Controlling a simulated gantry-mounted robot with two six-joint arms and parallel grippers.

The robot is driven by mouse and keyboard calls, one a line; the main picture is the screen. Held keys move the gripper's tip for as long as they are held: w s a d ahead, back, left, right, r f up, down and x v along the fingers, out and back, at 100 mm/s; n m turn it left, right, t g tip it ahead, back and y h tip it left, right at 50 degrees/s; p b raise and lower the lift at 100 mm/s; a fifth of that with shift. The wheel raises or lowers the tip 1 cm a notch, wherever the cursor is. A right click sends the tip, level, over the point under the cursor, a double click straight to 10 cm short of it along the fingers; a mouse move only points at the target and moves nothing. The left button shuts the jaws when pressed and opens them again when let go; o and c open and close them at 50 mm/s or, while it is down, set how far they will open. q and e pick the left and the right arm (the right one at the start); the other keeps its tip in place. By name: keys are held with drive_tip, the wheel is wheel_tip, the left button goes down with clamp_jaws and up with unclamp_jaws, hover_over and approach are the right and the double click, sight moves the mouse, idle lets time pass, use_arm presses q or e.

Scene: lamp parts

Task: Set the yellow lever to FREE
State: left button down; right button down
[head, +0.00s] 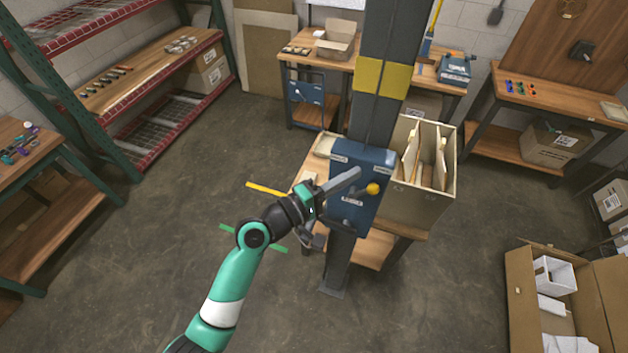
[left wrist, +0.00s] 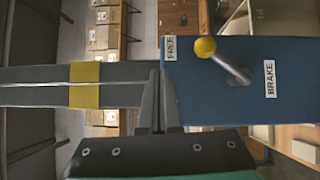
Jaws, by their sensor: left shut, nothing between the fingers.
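The lever has a yellow ball knob (head: 373,188) on a grey rod and is mounted on a blue panel (head: 375,215) on the column. In the left wrist view, the knob (left wrist: 205,47) leans away from the pivot and the BRAKE label (left wrist: 270,78). It appears close to the FREE label (left wrist: 170,48), but I cannot tell whether the lever is fully there. My left gripper (head: 357,173) is shut and empty, in front of the upper panel, a little left of and above the knob. Its fingertips (left wrist: 160,73) look apart from the lever. My right gripper is out of view.
The grey column (head: 375,120) with a yellow band rises behind the panel. A wooden bin with dividers (head: 445,195) stands close on the right. A workbench (head: 315,165) is behind. Open floor lies to the left.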

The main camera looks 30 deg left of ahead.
use_arm(q)
drive_tip(key=s+a+r, duration=0.3)
drive_tip(key=s, duration=0.5)
drive_tip(key=shift+s+r, duration=0.15)
drive_tip(key=shift+r, duration=0.25)
drive_tip(key=shift+d, duration=0.1)
drive_tip(key=s+d+r+m+t+h, duration=0.15)
drive_tip(key=r+m, duration=0.25)
drive_tip(key=r, duration=0.8)
drive_tip(key=d+r+m+t, duration=0.2)
drive_tip(key=r+m+t, duration=0.1)
drive_tip(key=r, duration=1)
drive_tip(key=s+a+r+m+t+y, duration=0.3)
drive_tip(key=s+r+y, duration=0.1)
drive_tip(key=r, duration=0.2)
drive_tip(key=s+a+r+m+t+y, duration=0.3)
drive_tip(key=s+a+r+t+y, duration=0.1)
drive_tip(key=r, duration=0.2)
drive_tip(key=shift+s+a+r+m, duration=0.25)
drive_tip(key=shift+m, duration=0.05)
drive_tip(key=shift+y, duration=0.25)
